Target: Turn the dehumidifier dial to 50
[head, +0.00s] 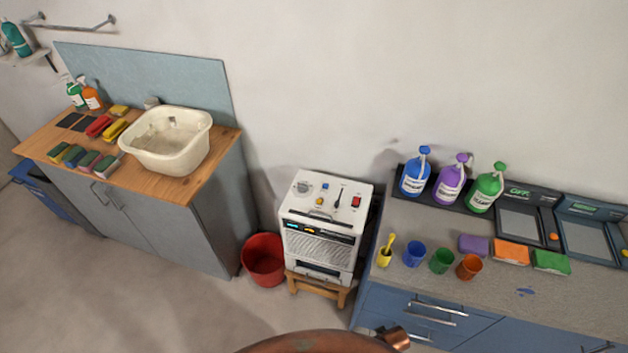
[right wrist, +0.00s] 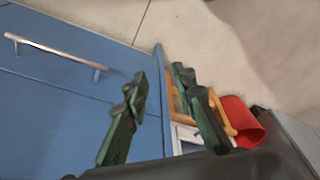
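The white dehumidifier (head: 318,248) stands on a small wooden stand (head: 318,288) against the wall in the head view. Its top carries a round grey dial-like part (head: 303,187), small blue and yellow buttons, a thin dark lever and a red switch (head: 356,201). The dial's numbers and pointer are too small to read. In the right wrist view my right gripper (right wrist: 160,85) has its two dark green fingers apart with nothing between them. A part of the dehumidifier (right wrist: 187,138) shows beyond the fingers, with the wooden stand. My left gripper is in neither view.
A red bucket (head: 264,260) stands left of the dehumidifier. A blue drawer cabinet (head: 440,318) with a grey counter is close on its right; its handle (right wrist: 55,55) shows in the right wrist view. A wood-topped cabinet (head: 190,235) stands left. The floor in front is clear.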

